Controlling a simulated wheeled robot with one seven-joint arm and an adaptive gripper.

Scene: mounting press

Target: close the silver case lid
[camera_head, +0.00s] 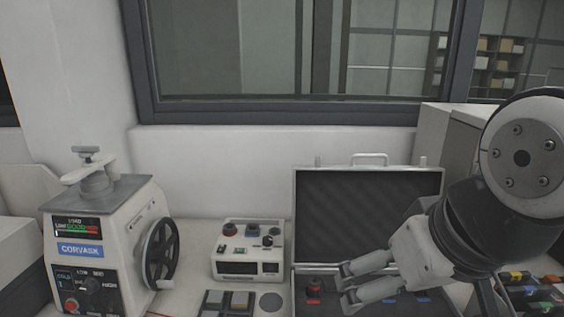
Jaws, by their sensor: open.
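The silver case (296,283) stands open on the worktop at the lower middle-right. Its lid (352,205) is raised upright at the back, with dark foam lining, a silver rim and a handle on its top edge. The lower part of the case holds small items with red and blue marks, partly hidden by my arm. My gripper (343,285) reaches in from the right in front of the lid, over the open case. Its two fingers point left and are apart with nothing between them. I cannot tell whether it touches the case.
A mounting press (98,245) with a handwheel stands at the left. A small control box (248,250) with knobs is left of the case, with a pad of square keys (228,301) before it. Coloured items (535,292) lie at the far right. A wall and window stand behind.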

